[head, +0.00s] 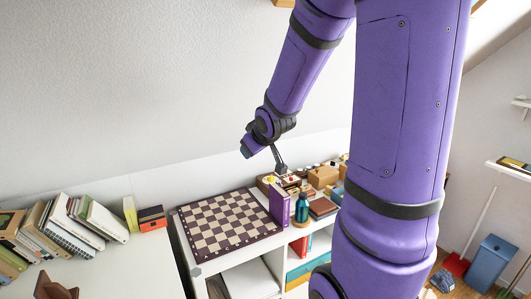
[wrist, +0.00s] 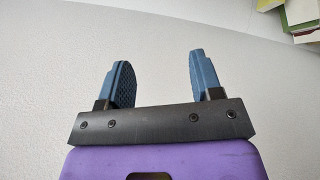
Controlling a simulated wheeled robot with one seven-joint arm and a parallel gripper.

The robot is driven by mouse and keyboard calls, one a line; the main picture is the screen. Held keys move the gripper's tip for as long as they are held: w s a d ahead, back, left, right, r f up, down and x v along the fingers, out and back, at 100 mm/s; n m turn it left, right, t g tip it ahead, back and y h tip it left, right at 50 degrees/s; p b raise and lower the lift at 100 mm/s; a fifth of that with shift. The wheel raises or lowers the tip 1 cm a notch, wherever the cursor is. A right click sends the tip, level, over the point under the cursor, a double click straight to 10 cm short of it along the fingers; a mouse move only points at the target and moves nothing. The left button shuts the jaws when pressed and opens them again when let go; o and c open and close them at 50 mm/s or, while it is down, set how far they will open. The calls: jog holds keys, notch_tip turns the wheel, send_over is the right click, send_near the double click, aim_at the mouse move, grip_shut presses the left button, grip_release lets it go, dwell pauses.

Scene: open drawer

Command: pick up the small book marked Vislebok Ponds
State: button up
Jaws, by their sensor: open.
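No cover or spine lettering is readable in either view, so I cannot tell which book is marked Vislebok Ponds. A purple book (head: 279,204) stands upright at the right edge of the chessboard. A brown-red book (head: 322,208) lies flat to its right. A small orange and black item (head: 152,218), perhaps books, sits left of the chessboard. My gripper (wrist: 158,65) is open and empty in the wrist view, its two blue fingers apart in front of the pale wall. In the head view my gripper is above the back of the chessboard; its fingers are not clear there.
A chessboard (head: 228,223) covers much of the shelf unit's top. A row of leaning books (head: 75,228) stands at left. A blue bin (head: 491,263) stands on the floor.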

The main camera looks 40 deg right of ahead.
jog(key=s+a+r+g+y, duration=0.1)
jog(key=s+a+r, duration=0.7)
jog(key=s+a, duration=0.2)
jog(key=shift+m+g, duration=0.4)
jog(key=s+a+r, duration=0.1)
jog(key=s+a, duration=0.1)
jog(key=s, duration=0.2)
jog(key=s+a+r+g+y, duration=0.1)
jog(key=s+a, duration=0.1)
jog(key=s, duration=0.2)
jog(key=s+a+r+y, duration=0.1)
jog(key=s+a, duration=0.2)
jog(key=s, duration=0.1)
jog(key=shift+s+g, duration=0.4)
jog(key=shift+c, duration=0.5)
jog(key=shift+s+a+r, duration=0.1)
jog(key=shift+s, duration=0.1)
jog(key=shift+c, duration=1.4)
